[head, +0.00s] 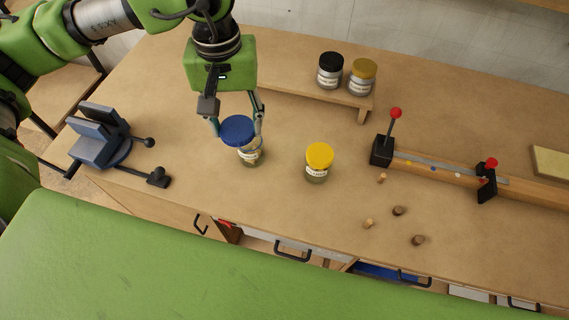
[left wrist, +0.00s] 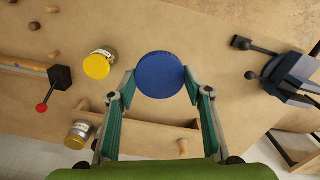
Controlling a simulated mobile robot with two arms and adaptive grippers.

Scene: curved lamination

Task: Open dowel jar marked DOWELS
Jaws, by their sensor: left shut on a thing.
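A jar with a blue lid (head: 238,130) stands on the bench, and its pale-labelled body (head: 251,156) shows below. My left gripper (head: 237,129) points down with its fingers on opposite sides of the blue lid, shut on it. The lid looks large and set off up and left from the body; I cannot tell if they still touch. In the left wrist view the lid (left wrist: 160,75) sits between the fingertips and hides the body. A yellow-lidded jar (head: 319,158) stands to the right. Label words are too small to read. My right gripper is not in view.
A black-lidded jar (head: 330,70) and a gold-lidded jar (head: 362,77) stand on a low wooden shelf (head: 345,96) behind. A blue vise (head: 101,137) is at left. A clamping jig (head: 440,172) and several loose dowels (head: 398,211) lie at right.

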